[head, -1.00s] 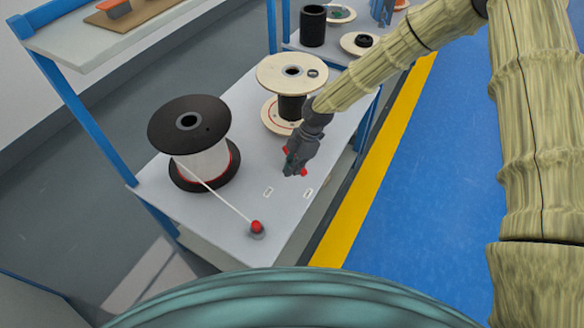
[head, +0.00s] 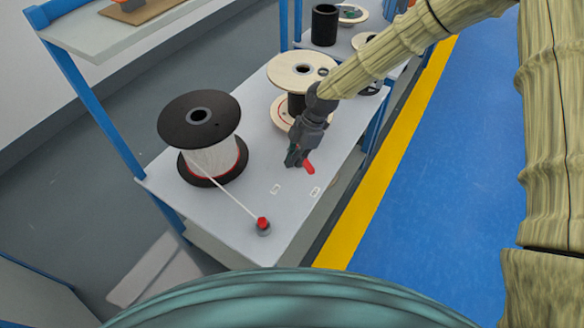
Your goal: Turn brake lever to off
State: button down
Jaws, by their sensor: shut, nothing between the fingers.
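A red lever (head: 309,168) shows beside the tip of my gripper (head: 293,163), on its right side, above the grey table top. I take it to be the brake lever; its base and part of its length are hidden behind my gripper. My gripper points down and is shut, with nothing held. It is right beside the lever; I cannot tell whether they touch.
The table (head: 237,235) bears a black-flanged spool (head: 199,115) of white cable and a wooden-flanged spool (head: 300,72). The white cable runs to a red-topped knob (head: 263,223) at the near edge. A shelf (head: 90,40) overhangs at left.

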jog(key=shift+v, duration=2.45)
